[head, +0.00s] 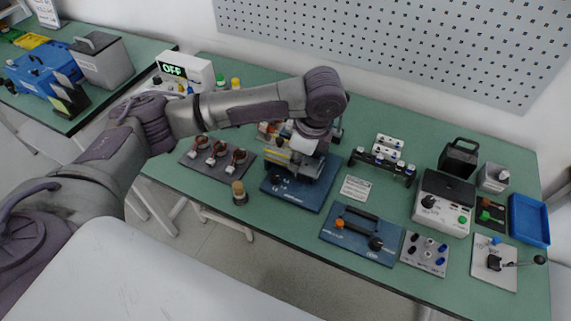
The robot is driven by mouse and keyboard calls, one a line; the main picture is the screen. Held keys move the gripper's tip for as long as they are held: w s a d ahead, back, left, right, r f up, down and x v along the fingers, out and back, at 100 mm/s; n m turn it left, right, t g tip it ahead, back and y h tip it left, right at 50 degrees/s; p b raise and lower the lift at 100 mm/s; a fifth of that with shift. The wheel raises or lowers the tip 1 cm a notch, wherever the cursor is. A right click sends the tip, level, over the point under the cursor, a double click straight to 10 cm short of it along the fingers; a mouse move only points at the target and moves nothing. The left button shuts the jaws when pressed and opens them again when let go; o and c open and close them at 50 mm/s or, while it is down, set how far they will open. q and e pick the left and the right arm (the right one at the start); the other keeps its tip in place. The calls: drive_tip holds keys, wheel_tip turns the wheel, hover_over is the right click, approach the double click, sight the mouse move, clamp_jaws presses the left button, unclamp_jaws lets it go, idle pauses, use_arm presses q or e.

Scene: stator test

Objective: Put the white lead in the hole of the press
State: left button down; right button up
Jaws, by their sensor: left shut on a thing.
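My left arm reaches in from the left across the table. My left gripper (302,168) is low over the blue base plate (311,197) at the middle of the table. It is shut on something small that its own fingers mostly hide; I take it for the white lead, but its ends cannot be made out. The device on this blue plate, possibly the press, is largely covered by my gripper and wrist, and no hole shows. Whether the held thing touches it cannot be told. My right gripper is not in view.
Left of the gripper is a dark plate (211,176) with several copper-coloured coils. A brown-topped cylinder (239,193) stands near the front edge. To the right are a white label card (356,188), a blue plate with a black bar (346,247), a grey tester (440,214) and a lever plate (494,275).

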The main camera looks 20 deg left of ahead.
use_arm(q)
drive_tip(key=w+f+m+t+h, duration=0.1)
drive_tip(key=w+f+m, duration=0.2)
drive_tip(key=m, duration=0.6)
drive_tip(key=w+f+m+t+h+b, duration=0.1)
drive_tip(key=w+f+m, duration=0.2)
drive_tip(key=w+m, duration=0.4)
drive_tip(key=m, duration=0.2)
drive_tip(key=shift+a+m, duration=0.3)
drive_tip(key=shift+a, duration=0.1)
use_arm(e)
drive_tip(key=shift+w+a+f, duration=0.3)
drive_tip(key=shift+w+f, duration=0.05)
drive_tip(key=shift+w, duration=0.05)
use_arm(q)
drive_tip(key=shift+f, duration=0.25)
drive_tip(key=shift+f, duration=0.15)
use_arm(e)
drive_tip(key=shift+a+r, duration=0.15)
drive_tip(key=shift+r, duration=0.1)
use_arm(q)
drive_tip(key=shift+f+p, duration=0.35)
drive_tip(key=shift+f, duration=0.05)
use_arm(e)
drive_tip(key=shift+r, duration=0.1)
use_arm(q)
drive_tip(key=shift+f, duration=0.1)
